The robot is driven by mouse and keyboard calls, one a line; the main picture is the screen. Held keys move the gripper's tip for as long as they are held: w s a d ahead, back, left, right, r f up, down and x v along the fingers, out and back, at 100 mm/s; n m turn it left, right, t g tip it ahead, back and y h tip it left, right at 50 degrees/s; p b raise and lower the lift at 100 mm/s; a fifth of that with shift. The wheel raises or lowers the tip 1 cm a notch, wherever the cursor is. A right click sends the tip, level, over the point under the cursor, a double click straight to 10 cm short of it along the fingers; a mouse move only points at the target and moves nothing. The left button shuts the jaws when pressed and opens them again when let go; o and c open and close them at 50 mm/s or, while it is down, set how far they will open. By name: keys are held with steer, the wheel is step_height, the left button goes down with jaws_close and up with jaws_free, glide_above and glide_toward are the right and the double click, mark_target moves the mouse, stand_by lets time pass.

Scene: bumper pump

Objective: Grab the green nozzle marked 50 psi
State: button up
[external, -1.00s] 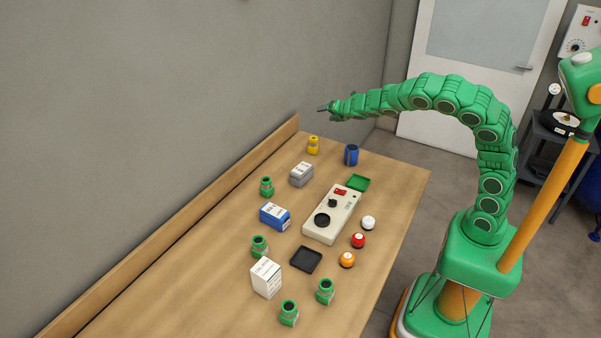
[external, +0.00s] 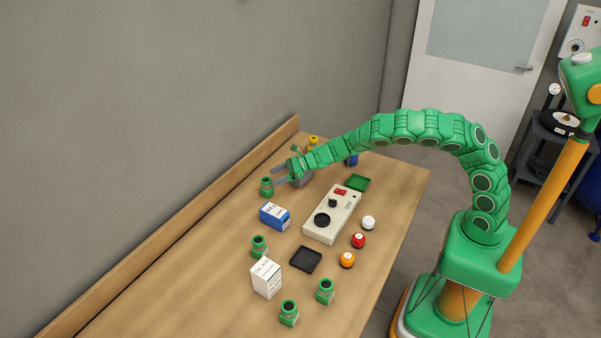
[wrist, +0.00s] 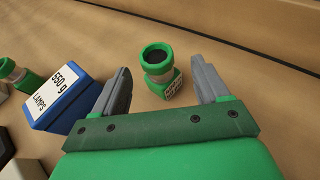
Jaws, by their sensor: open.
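A green nozzle (external: 267,187) stands upright at the back left of the table. It shows in the wrist view (wrist: 160,66) just beyond and between my fingertips, with a pale label too small to read. My gripper (external: 277,176) is open beside it, with the jaws on either side of the space in front of it in the wrist view (wrist: 164,78). Other green nozzles stand nearer on the table: one (external: 259,246) behind the white box, one (external: 325,291) and one (external: 289,312) at the front. No marking is legible on them.
A blue box (external: 275,216) marked 550 g lamps stands close to the gripper. A wooden ledge (external: 200,200) runs along the wall.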

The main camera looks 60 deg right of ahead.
mark_target(262, 187)
steer(key=shift+x, duration=1.3)
steer(key=shift+w+a+f, duration=0.45)
steer(key=shift+a+f, duration=0.1)
steer(key=shift+f, duration=0.1)
steer(key=shift+w+a+f, duration=0.5)
steer(key=shift+f, duration=0.1)
steer(key=shift+x, duration=0.8)
steer(key=shift+r, duration=0.15)
steer(key=c, duration=1.2)
